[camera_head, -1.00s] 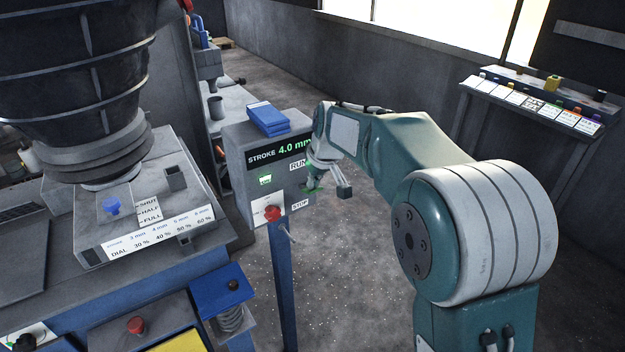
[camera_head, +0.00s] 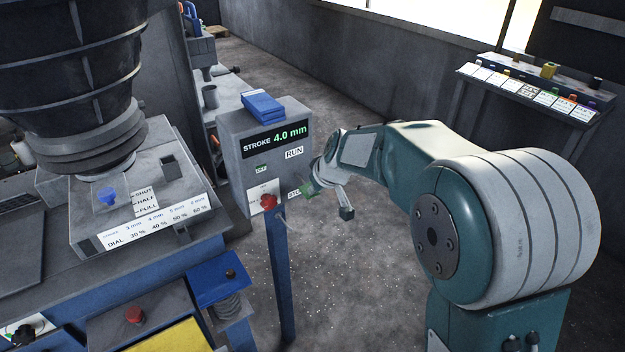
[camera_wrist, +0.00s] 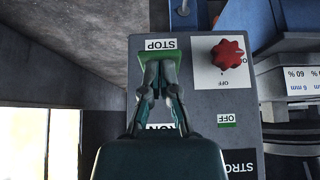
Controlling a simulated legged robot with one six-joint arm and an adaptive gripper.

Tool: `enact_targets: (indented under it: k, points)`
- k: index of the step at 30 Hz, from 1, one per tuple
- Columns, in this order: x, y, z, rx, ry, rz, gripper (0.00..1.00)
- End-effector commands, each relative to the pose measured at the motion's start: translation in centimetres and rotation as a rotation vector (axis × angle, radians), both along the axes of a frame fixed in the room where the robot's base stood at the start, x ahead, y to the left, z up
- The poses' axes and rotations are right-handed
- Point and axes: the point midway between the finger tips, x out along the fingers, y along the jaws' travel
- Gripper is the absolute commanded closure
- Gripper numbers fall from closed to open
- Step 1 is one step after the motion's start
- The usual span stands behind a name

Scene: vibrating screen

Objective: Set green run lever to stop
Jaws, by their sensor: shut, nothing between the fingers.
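The green run lever (camera_wrist: 143,70) is at the STOP label (camera_wrist: 160,44) in the wrist view, which shows the panel upside down. In the head view the green lever (camera_head: 307,188) is beside the partly covered STOP label, below the RUN label (camera_head: 294,152). My gripper (camera_wrist: 158,66) is shut with nothing between its fingers. Its tips are at the lever and hide part of it; I cannot tell if they touch. In the head view my gripper (camera_head: 318,183) is at the right side of the control box (camera_head: 230,150).
A red knob (camera_wrist: 228,54) is beside the lever on the same panel. An indicator (camera_wrist: 226,120) reads OFF. The display (camera_head: 275,138) reads STROKE 4.0 mm. A blue block (camera_head: 262,105) lies on the box.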

Motion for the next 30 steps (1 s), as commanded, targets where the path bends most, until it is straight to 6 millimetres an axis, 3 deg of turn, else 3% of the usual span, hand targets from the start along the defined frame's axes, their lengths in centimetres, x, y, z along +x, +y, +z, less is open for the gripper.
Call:
enact_targets:
  k: [9,30]
  points:
    - [0.0,0.0,-0.4,-0.001,0.000,-0.001,1.00]
    - [0.0,0.0,1.2,0.000,0.000,0.000,1.00]
